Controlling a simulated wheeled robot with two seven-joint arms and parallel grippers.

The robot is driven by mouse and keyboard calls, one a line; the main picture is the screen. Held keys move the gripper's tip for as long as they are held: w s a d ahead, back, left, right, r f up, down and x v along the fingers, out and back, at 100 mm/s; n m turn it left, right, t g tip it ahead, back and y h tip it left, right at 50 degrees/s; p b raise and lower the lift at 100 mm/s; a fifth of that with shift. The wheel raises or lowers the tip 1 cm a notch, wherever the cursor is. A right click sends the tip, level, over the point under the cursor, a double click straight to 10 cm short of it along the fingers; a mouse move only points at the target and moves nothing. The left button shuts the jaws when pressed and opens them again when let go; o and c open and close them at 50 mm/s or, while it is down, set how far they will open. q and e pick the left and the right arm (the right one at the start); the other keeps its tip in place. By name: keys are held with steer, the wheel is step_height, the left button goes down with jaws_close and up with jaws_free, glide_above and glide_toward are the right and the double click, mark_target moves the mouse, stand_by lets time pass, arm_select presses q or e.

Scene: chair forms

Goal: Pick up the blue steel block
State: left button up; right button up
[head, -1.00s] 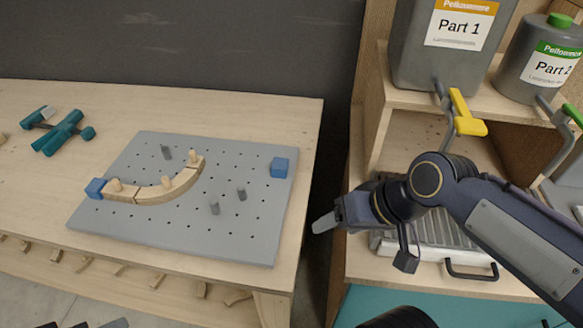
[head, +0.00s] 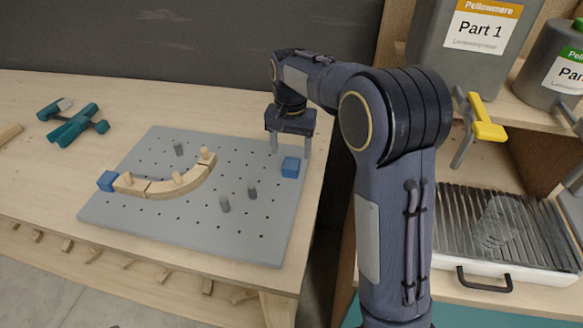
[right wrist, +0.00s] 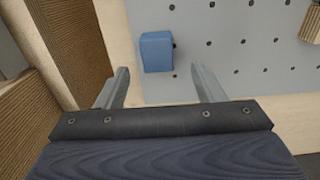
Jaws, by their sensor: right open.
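One blue block (head: 290,167) stands near the right edge of the grey pegboard (head: 180,236). A second blue block (head: 107,181) touches the left end of the curved wooden strip. My right gripper (head: 290,152) points down at the first block, open and empty. In the right wrist view, this block (right wrist: 157,52) lies beyond the fingertips of the gripper (right wrist: 158,72), within the span between them and not gripped. In the head view the fingers show just behind the block; their exact height above the board is hard to tell. My left gripper is not in view.
The curved wooden strip (head: 163,190) with pegs lies on the pegboard, near several grey pins (head: 224,204). Teal clamps (head: 72,128) lie at the table's left. A shelf at right holds containers (head: 480,45), a yellow-handled clamp (head: 488,129) and a ribbed tray (head: 500,232).

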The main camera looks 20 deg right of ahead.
mark_target(291, 163)
steer(key=f, duration=0.5)
steer(key=shift+s+f, duration=0.15)
steer(key=shift+s, duration=0.15)
steer(key=shift+c, duration=0.3)
steer(key=c, duration=1.2)
jaws_close()
